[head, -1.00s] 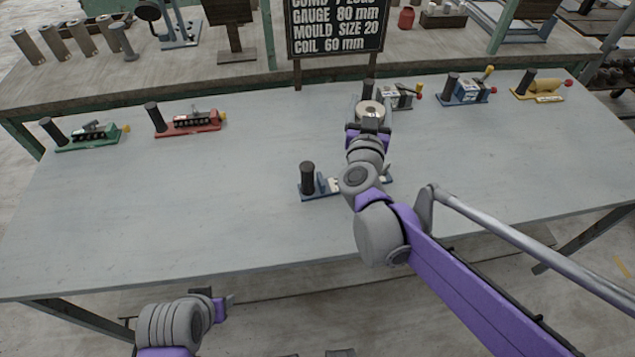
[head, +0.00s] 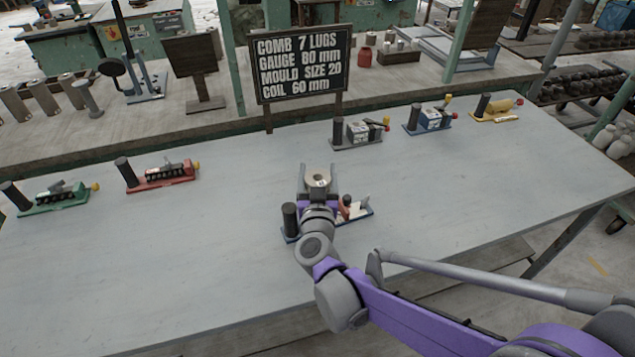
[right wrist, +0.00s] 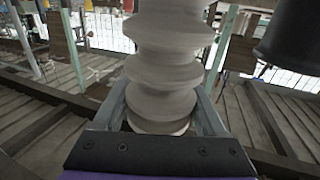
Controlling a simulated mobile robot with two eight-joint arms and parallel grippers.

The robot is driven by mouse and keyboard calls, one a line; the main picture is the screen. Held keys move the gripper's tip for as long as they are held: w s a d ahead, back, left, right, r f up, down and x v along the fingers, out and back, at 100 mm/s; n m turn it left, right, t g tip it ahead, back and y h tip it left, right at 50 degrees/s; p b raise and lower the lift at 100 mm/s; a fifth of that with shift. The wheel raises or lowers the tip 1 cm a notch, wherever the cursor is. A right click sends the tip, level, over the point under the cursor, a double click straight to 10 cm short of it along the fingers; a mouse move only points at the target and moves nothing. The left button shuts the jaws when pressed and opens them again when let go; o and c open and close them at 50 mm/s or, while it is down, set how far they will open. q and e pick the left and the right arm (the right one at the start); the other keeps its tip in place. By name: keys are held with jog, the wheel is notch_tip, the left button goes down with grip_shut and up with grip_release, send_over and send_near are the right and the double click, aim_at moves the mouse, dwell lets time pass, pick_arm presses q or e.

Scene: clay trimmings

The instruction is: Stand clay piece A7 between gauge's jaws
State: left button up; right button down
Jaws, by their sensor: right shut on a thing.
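My right gripper (head: 317,184) is shut on a pale grey clay piece (head: 319,176), a ribbed cylinder with a hole in its top. A small mark shows on its top, too small to read. In the right wrist view the clay piece (right wrist: 165,65) stands upright between my fingers. The blue-based gauge (head: 290,222) lies on the table just behind and under my right gripper in the picture; its black post stands at left. My wrist hides its middle, so I cannot tell where the jaws are relative to the clay piece. My left gripper is not in view.
A green device (head: 52,199) and a red device (head: 160,175) stand at left. Grey (head: 360,132), blue (head: 430,119) and yellow (head: 497,108) devices stand at the back right. A black sign (head: 303,65) stands behind the table. The table's left and right middle is clear.

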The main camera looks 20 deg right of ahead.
jog(key=shift+f, duration=1.2)
jog(key=shift+f+b, duration=0.2)
jog(key=shift+b, duration=0.2)
grip_release()
jog(key=shift+r, duration=0.15)
